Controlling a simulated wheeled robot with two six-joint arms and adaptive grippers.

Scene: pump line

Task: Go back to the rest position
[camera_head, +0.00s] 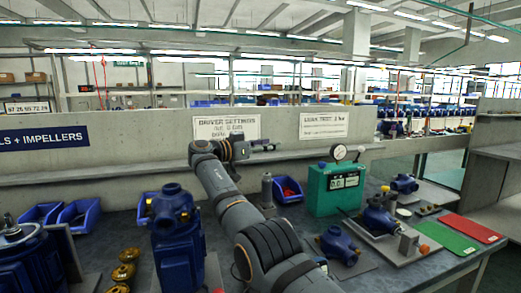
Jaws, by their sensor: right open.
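My right gripper (268,146) is open and empty. It is raised at the end of my dark grey right arm, pointing right, in front of the back wall and above the bench. It looks clear of the bench objects, though the picture does not show how far it is from the wall. My left gripper is not in view.
On the bench stand a green test box (335,189) with a gauge, blue pumps (379,218) (339,244), a tall blue unit (176,240), blue bins (78,214) (287,190) and brass parts (123,272). A green mat (446,236) and a red mat (470,228) lie at the right.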

